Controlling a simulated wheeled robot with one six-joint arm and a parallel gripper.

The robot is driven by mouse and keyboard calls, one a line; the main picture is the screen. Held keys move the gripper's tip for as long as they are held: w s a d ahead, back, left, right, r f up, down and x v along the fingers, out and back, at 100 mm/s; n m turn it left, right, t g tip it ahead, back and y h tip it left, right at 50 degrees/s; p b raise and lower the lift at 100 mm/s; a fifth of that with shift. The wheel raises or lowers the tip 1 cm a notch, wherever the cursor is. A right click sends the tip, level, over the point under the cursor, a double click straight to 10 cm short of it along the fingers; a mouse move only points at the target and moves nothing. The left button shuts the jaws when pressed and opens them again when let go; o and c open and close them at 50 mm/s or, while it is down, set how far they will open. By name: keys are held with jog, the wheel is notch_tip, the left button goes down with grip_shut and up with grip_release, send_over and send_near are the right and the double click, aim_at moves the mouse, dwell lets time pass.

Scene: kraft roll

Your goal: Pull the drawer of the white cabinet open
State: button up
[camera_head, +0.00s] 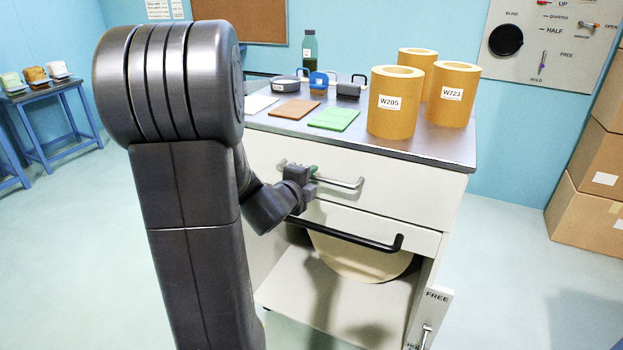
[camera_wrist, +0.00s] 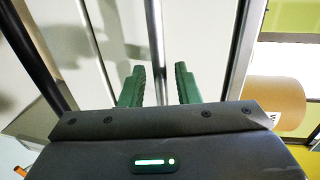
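The white cabinet (camera_head: 405,195) stands in the middle of the head view. Its upper drawer front (camera_head: 395,180) looks flush with the cabinet and carries a silver bar handle (camera_head: 345,183). My gripper (camera_head: 312,177) is at that handle, about midway along it. In the wrist view, the two green fingers of my gripper (camera_wrist: 160,85) are apart, with the silver handle (camera_wrist: 153,30) running between them. A gap shows between the handle and the right finger; contact with the left finger is unclear. My arm hides the cabinet's left part.
A black bar handle (camera_head: 350,233) sits on a narrower front below, above an open compartment holding a pale round object (camera_head: 360,262). The cabinet top (camera_head: 455,147) bears several kraft rolls (camera_head: 392,118) and small items. Cardboard boxes (camera_head: 585,215) stand at the right.

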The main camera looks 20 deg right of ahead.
jog(key=shift+w+d+f, duration=0.1)
jog(key=shift+w+d, duration=0.3)
jog(key=shift+d, duration=0.1)
grip_shut()
